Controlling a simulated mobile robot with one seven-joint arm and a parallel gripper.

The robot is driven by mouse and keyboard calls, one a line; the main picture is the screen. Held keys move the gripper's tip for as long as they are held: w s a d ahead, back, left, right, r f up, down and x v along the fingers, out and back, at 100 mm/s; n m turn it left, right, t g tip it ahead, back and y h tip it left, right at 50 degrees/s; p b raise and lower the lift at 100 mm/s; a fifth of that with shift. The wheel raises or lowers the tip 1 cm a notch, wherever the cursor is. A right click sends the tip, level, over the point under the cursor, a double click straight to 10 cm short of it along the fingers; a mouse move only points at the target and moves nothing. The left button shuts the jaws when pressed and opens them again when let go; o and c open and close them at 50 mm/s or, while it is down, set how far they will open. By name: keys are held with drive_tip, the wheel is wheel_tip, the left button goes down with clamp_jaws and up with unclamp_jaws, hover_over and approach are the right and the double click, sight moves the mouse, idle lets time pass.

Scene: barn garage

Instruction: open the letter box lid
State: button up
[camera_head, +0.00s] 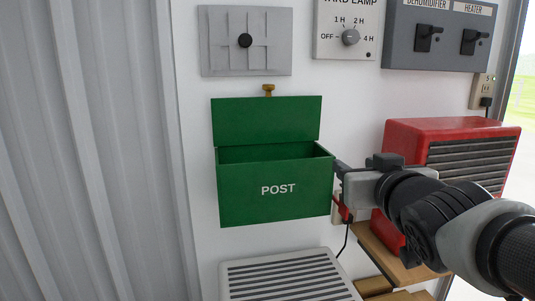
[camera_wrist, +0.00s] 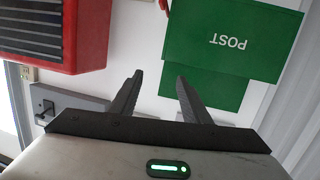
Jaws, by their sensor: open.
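The green letter box (camera_head: 250,205), marked POST, hangs on the white wall in the head view. Its lid (camera_head: 266,120) stands raised, nearly upright against the wall, and the dark opening shows below it. A small brass knob (camera_head: 268,89) shows just above the lid. My gripper (camera_head: 340,170) is beside the box's right side; whether it touches is unclear. In the wrist view, the letter box (camera_wrist: 265,42) appears upside down at upper right with its lid (camera_wrist: 210,88) below. My gripper's fingers (camera_wrist: 159,76) are apart with nothing between them.
A red louvred heater-like unit (camera_head: 410,140) stands on a wooden shelf (camera_head: 395,248) to the right, close to my arm. A grey vent (camera_head: 285,278) is below the box. A grey slotted plate (camera_head: 225,45), lamp dial (camera_head: 350,37) and switch panel (camera_head: 450,40) are above.

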sight(271, 85)
drive_tip(key=s+a+f+g, duration=0.3)
drive_tip(key=s+f+g, duration=0.7)
drive_tip(key=s+f, duration=0.6)
wheel_tip(271, 85, up, 15)
drive_tip(key=s+p, duration=0.2)
drive_tip(key=p, duration=1.3)
drive_tip(key=w+d+r+m+t+h+b, duration=0.1)
drive_tip(key=w+d+r+t, duration=0.25)
drive_tip(key=w, duration=0.45)
drive_tip(key=w+d+r+t+h+b, duration=0.1)
drive_tip(key=w+d+r+t, duration=0.2)
drive_tip(key=w, duration=0.5)
drive_tip(key=w+a+r+n+t+y+b, duration=0.1)
drive_tip(key=w+a+r+n+t+y, duration=0.1)
drive_tip(key=w+a+r+n+y, duration=0.3)
drive_tip(key=w+a+r+t+y, duration=0.1)
drive_tip(key=a+r+t+y, duration=0.2)
drive_tip(key=a, duration=0.4)
drive_tip(key=shift+g+y, duration=0.4)
drive_tip(key=shift+g, duration=0.15)
drive_tip(key=x, duration=1.6)
drive_tip(key=shift+w+f, duration=0.2)
drive_tip(key=shift+f, duration=0.05)
